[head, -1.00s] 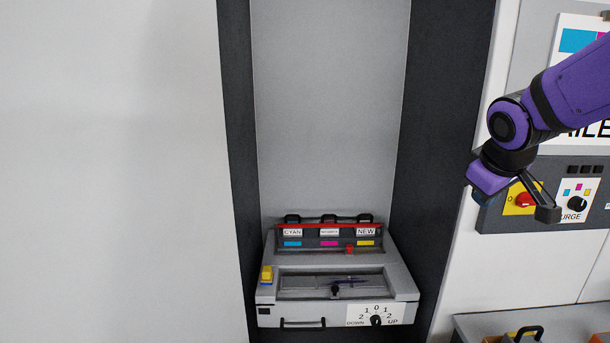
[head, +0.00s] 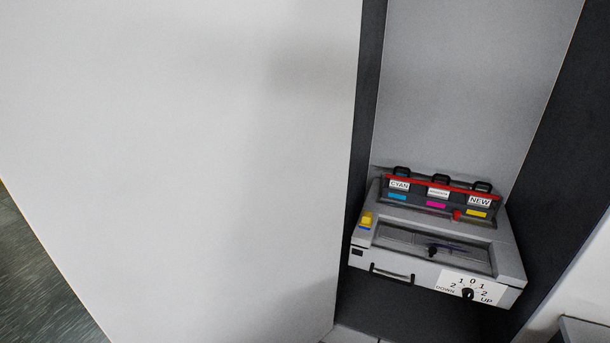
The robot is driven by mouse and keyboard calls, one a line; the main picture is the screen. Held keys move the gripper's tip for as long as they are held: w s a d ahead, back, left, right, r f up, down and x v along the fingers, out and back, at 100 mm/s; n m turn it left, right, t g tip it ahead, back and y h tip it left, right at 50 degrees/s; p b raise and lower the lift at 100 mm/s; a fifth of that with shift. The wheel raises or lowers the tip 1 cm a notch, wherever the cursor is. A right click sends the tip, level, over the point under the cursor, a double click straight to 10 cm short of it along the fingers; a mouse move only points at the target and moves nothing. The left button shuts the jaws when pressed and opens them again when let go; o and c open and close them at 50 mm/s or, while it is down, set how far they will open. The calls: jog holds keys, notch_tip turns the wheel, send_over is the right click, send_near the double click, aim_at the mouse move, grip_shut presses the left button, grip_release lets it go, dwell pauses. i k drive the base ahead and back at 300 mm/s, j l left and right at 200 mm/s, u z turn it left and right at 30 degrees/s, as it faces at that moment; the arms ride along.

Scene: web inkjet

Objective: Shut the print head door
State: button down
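A large plain white panel (head: 190,150) fills the left and middle of the head view, beside an open dark-framed recess. It looks like the print head door standing open, but I see no handle or hinge on it, so I cannot be sure. The recess is uncovered and holds the grey print head unit (head: 395,262). My gripper is out of view.
Dark green floor (head: 35,285) shows at lower left. A grey ledge (head: 585,330) is at lower right.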

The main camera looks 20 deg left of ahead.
aim_at(183, 166)
jog(key=k+j, duration=0.1)
jog(key=j, duration=0.35)
jog(key=k+j+z, duration=0.1)
jog(key=j, duration=0.35)
jog(key=k+j+z, duration=0.1)
jog(key=j, duration=0.35)
jog(key=k+j, duration=0.2)
jog(key=j, duration=0.25)
jog(key=k+j+z, duration=0.1)
jog(key=j, duration=0.35)
jog(key=k+j, duration=0.2)
jog(key=j, duration=0.2)
jog(key=k+j+z, duration=0.1)
jog(key=j, duration=0.35)
jog(key=k+j, duration=0.2)
jog(key=j, duration=0.2)
jog(key=j+z, duration=0.3)
jog(key=j, duration=0.25)
jog(key=k+j+z, duration=0.1)
jog(key=j+z, duration=0.15)
jog(key=j, duration=0.35)
jog(key=k+j+z, duration=0.1)
jog(key=j, duration=0.15)
jog(key=k+j+z, duration=0.15)
